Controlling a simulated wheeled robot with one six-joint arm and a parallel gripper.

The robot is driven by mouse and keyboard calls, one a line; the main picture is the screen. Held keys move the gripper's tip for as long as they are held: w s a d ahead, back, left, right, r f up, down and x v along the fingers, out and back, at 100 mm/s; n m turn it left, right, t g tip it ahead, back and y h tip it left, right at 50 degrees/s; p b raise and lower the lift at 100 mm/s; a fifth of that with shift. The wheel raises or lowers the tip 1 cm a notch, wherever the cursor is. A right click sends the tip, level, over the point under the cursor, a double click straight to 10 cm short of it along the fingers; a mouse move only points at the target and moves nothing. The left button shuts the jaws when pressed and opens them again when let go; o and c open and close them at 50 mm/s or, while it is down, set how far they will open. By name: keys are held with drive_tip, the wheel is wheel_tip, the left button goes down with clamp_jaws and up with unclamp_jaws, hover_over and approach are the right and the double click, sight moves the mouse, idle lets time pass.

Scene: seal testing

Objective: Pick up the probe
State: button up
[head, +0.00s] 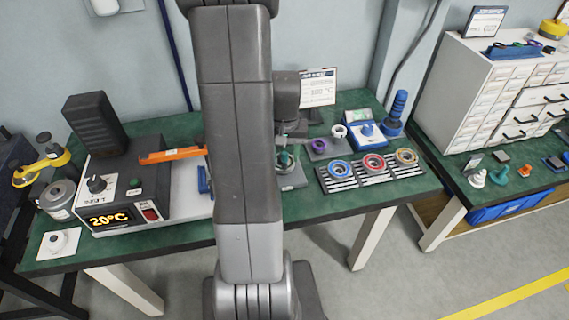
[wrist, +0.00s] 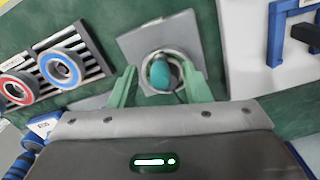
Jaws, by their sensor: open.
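The probe appears to be the teal, rounded object (wrist: 160,74) standing in a pale ring on a square grey plate (wrist: 133,43). In the wrist view it lies between the two green fingers of my gripper (wrist: 160,86), which are spread apart with nothing clamped. Whether a finger touches it, I cannot tell. In the head view, my arm covers much of this spot; a bit of teal (head: 284,158) shows right of the arm, above the plate (head: 296,180). My gripper's fingertips are hard to make out there.
A rack (head: 345,183) with blue, red and tan rings stands right of the plate. A blue-and-white device (head: 367,134) and blue bottle (head: 397,108) are behind it. Left of my arm are a 20°C heater box (head: 122,192) and orange bar (head: 172,155). Green tabletop is bare at front.

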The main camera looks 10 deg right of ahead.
sight(285, 153)
drive_tip(key=shift+f, duration=1.45)
clamp_jaws()
drive_tip(key=shift+r, duration=0.1)
wheel_tip(285, 153, up, 10)
